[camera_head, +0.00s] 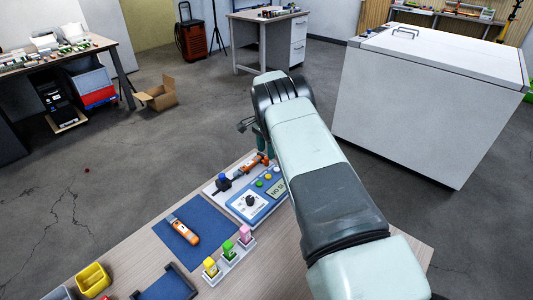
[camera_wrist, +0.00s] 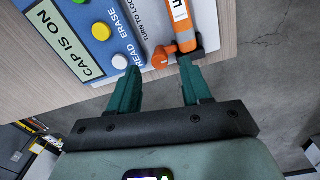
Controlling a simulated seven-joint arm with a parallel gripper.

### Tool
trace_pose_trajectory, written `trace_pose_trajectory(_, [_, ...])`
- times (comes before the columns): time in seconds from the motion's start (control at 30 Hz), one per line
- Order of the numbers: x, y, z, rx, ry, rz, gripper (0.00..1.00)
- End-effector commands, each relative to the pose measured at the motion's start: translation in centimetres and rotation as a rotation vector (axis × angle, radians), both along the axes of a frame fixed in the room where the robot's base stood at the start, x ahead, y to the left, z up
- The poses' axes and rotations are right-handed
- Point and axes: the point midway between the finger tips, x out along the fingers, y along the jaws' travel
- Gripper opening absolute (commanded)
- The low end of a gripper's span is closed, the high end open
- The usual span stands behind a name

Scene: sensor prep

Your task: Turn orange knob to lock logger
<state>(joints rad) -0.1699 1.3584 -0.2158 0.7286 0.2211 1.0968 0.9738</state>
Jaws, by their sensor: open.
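The orange knob (camera_wrist: 162,55) shows in the wrist view beside the orange logger (camera_wrist: 182,25), next to the printed words "TURN TO LOC…". The logger has a white label and its end sits in a dark holder. My gripper (camera_wrist: 159,68) is open, its two green fingers pointing at the knob, one on each side of it in the picture. I cannot tell whether the fingertips touch it. In the head view the logger (camera_head: 249,166) lies along the top of the panel, and my arm partly hides my gripper and the knob area.
The blue panel (camera_wrist: 62,25) has a "CAP IS ON" display and several coloured buttons. A second orange device (camera_head: 184,230) lies on a blue mat (camera_head: 203,212).

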Motion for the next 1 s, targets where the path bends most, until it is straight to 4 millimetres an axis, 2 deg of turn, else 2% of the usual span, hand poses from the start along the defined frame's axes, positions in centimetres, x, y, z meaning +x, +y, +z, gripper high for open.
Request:
trace_pose_trajectory(0.03, [0.1,0.1,1.2,0.001,-0.003,0.000,0.48])
trace_pose_trajectory(0.2, [0.2,0.1,4.7,0.002,-0.002,0.000,0.48])
trace_pose_trajectory(0.4, [0.2,0.2,7.6,0.001,-0.002,0.000,0.48])
trace_pose_trajectory(0.57, [0.2,0.2,8.5,0.000,0.001,0.000,0.48])
trace_pose_trajectory(0.87, [0.2,0.2,8.7,0.001,0.001,0.001,0.48])
trace_pose_trajectory(0.97, [0.1,-0.1,10.0,0.004,-0.009,0.010,0.48])
trace_pose_trajectory(1.0, [0.0,-0.3,11.2,0.007,-0.018,0.018,0.48])
